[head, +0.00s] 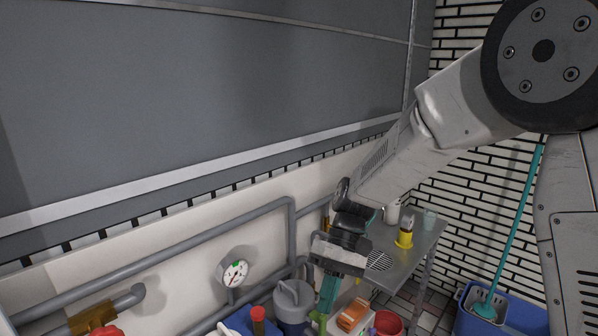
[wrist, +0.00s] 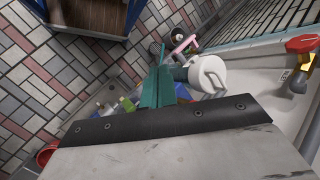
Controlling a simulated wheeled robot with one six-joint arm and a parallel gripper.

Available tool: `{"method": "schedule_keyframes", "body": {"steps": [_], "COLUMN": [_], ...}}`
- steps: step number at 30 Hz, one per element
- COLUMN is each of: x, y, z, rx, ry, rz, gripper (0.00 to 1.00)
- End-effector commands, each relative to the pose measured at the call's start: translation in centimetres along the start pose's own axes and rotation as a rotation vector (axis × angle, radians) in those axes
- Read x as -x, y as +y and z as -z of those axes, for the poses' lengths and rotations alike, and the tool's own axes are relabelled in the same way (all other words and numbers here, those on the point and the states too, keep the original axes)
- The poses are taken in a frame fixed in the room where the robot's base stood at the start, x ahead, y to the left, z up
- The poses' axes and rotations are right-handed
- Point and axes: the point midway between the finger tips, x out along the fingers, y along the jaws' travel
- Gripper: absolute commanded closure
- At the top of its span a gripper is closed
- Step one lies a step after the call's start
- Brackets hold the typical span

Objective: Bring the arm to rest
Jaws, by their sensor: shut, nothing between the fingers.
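My gripper (head: 328,293) hangs at the end of my arm in the lower middle of the head view, in front of the pipes and beside the metal table. In the wrist view its teal fingers (wrist: 158,88) are together with nothing between them. The fingertips point toward a grey jug and cluttered items, apart from them as far as I can tell. No wire hanger shows in either view.
A metal table (head: 425,232) holds a yellow item (head: 404,238). Pipes (head: 185,240) with a gauge (head: 233,272) run along the left wall. A grey jug (head: 293,300) and a red bowl (head: 388,324) are near my gripper. A blue mop bucket (head: 520,316) stands right.

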Motion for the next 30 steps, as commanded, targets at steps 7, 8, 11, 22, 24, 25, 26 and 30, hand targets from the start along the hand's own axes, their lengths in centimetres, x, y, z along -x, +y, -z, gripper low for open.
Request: {"method": "schedule_keyframes", "body": {"steps": [7, 8, 11, 22, 24, 25, 26, 30], "x": [3.6, 3.9, 4.5, 4.6, 4.5, 4.5, 4.5, 5.0], "y": [2.1, 2.3, 3.1, 5.6, 5.8, 5.8, 5.8, 5.4], "z": [-10.2, -11.4, -15.3, -27.2, -28.6, -29.2, -29.6, -30.9], "rx": [-0.159, -0.177, -0.232, -0.372, -0.379, -0.381, -0.384, -0.393], "ry": [0.113, 0.130, 0.189, 0.443, 0.487, 0.505, 0.522, 0.591], "rz": [-0.176, -0.195, -0.256, -0.438, -0.460, -0.467, -0.472, -0.481], "gripper": [1.00, 1.00, 1.00, 1.00, 1.00, 1.00, 1.00, 1.00]}}
